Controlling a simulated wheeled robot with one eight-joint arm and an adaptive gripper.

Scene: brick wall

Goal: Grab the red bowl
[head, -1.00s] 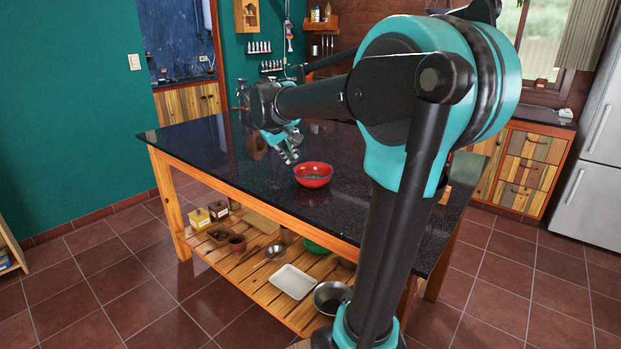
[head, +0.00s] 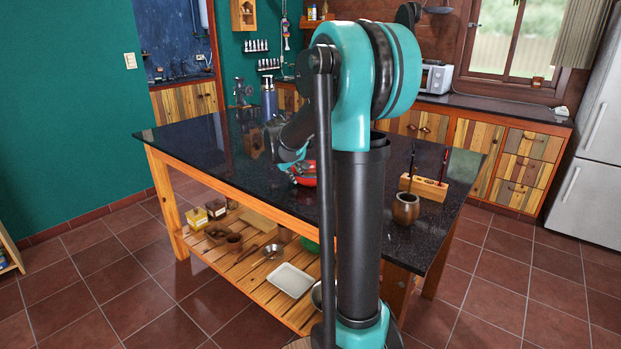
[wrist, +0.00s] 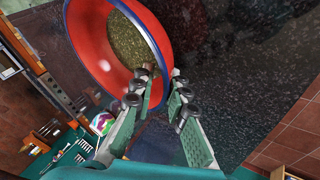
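The red bowl (head: 309,181) stands on the dark stone table (head: 190,145), partly hidden by my gripper and arm in the head view. In the wrist view the bowl (wrist: 86,38) fills the upper left, with a red wall, a blue rim and a speckled floor. My gripper (wrist: 162,80) is open at the bowl's near rim. One finger overlaps the bowl's inside and the other is over the dark tabletop outside it, so the rim seems to lie between them. Contact cannot be told. In the head view my gripper (head: 293,170) is at the bowl's left side.
A blue bottle (head: 268,98) stands at the back of the table. A brown gourd cup (head: 406,208) and a wooden holder (head: 424,187) stand at the right. The slatted lower shelf holds a white tray (head: 289,281) and several small vessels. The table's front left is clear.

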